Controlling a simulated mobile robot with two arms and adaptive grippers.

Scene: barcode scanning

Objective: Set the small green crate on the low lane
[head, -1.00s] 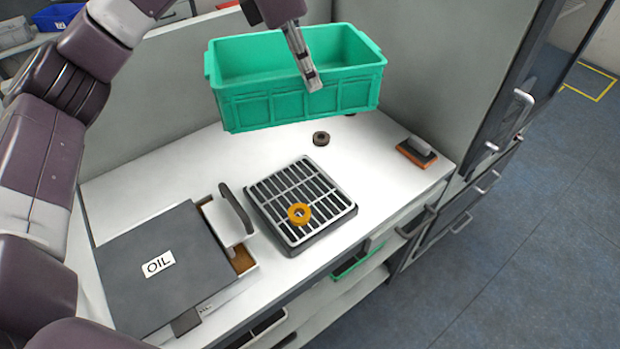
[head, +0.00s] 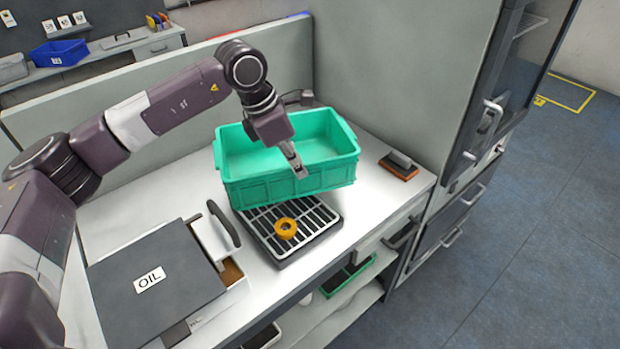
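The green crate (head: 250,192) is open-topped and looks empty. It hangs level or nearly so over the back part of the black-and-white grate on the bench; whether it touches the grate or bench I cannot tell. My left gripper (head: 299,170) is shut on the crate's front wall near the middle, with one finger showing outside it. The other finger is hidden inside. Another green container (head: 348,275) shows partly on a shelf below the bench top. My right gripper is not in view.
The slatted grate (head: 313,237) holds an orange ring (head: 285,228). A dark box marked OIL (head: 165,270) and an open drawer with a dark handle (head: 224,222) stand left. An orange-based brush (head: 398,168) lies right. A tall cabinet (head: 455,130) borders the bench at right.

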